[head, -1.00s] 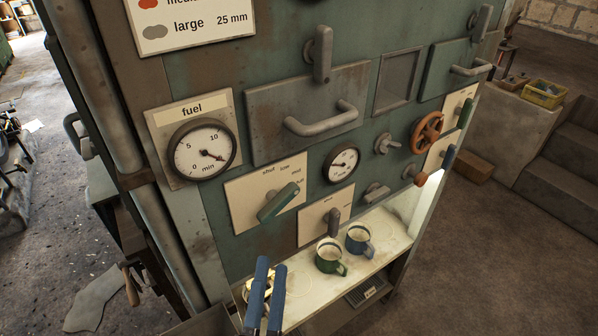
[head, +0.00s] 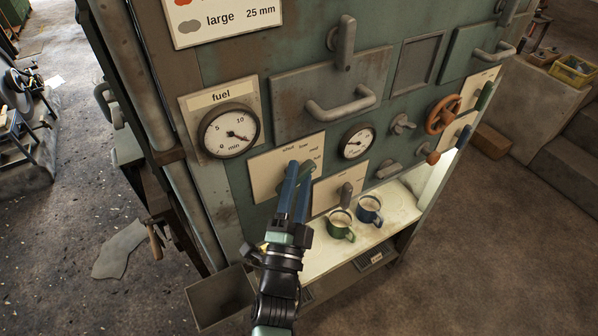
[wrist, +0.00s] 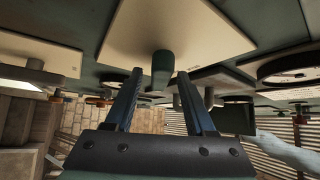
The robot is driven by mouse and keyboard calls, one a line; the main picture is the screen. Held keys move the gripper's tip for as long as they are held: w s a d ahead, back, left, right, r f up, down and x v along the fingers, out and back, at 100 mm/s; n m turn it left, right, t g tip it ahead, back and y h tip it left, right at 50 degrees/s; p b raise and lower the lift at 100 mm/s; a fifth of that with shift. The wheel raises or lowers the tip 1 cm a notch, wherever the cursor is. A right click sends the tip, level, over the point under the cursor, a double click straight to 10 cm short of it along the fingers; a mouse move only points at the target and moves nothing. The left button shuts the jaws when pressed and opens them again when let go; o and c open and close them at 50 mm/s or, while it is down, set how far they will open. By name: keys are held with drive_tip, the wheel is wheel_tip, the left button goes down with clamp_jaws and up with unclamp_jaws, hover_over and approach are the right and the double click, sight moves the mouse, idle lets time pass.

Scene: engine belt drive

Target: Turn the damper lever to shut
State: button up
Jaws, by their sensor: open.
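A green lever (head: 311,171) stands on a cream plate (head: 264,178) whose markings begin with "shut". It is partly hidden behind my fingers in the head view, so its exact setting is hard to read. I cannot read the word "damper" on any plate. My gripper (head: 299,166) is open in front of this lever, its two blue fingers pointing up at it. In the wrist view a dark green lever end (wrist: 162,68) shows between the open fingertips (wrist: 160,74). Whether either finger touches it, I cannot tell.
A grey lever (head: 346,194) on a second cream plate (head: 325,199) is close to the right. Below are a green mug (head: 340,226) and a blue mug (head: 369,210) on a lit shelf (head: 399,207). The fuel gauge (head: 229,133) and a door handle (head: 343,108) are above.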

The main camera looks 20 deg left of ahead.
drive_tip(key=shift+w+r, duration=0.1)
drive_tip(key=shift+w, duration=0.1)
clamp_jaws()
